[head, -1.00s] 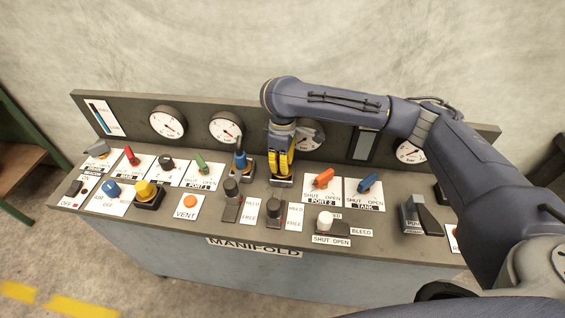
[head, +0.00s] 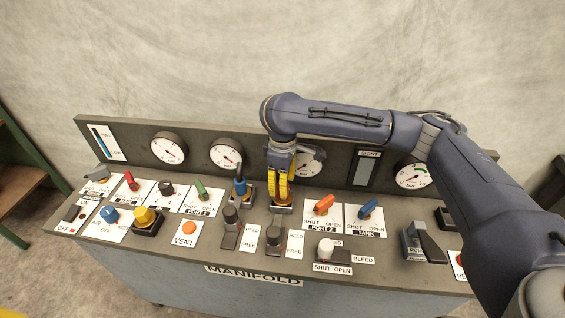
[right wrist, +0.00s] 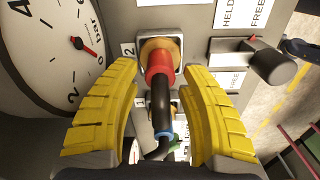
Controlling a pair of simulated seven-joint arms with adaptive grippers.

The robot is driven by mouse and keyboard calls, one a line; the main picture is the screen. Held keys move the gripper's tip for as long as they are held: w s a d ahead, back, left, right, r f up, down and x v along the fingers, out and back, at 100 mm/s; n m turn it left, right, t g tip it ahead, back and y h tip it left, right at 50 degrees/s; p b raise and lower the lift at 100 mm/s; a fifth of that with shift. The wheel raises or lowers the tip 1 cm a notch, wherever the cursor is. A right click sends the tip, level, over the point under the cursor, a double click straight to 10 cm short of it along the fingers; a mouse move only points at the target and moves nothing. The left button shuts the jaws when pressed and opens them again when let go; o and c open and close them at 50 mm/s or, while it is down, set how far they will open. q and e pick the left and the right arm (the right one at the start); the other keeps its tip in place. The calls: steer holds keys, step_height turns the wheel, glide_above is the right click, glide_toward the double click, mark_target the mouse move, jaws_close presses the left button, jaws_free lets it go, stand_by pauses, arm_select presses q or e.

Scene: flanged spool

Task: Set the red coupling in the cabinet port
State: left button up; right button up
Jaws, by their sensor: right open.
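The red coupling (right wrist: 158,62) stands at the brass-coloured ring of the cabinet port (right wrist: 172,44) marked 2, its end meeting the ring. How deep it sits I cannot tell. A black hose (right wrist: 160,105) runs from its back toward my wrist. My right gripper (right wrist: 160,85) is open, its yellow fingers apart on both sides of the coupling and hose, with gaps visible. In the head view my right gripper (head: 279,190) points down over the port on the manifold top and hides the coupling. My left gripper is not in view.
A blue coupling (head: 240,184) with a dark hose stands in the port to the left. A dark lever (head: 274,237) stands in front of my right gripper, and an orange handle (head: 324,205) lies to its right. A gauge (head: 308,163) is close behind.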

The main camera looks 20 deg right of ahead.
steer(key=shift+r, duration=4.65)
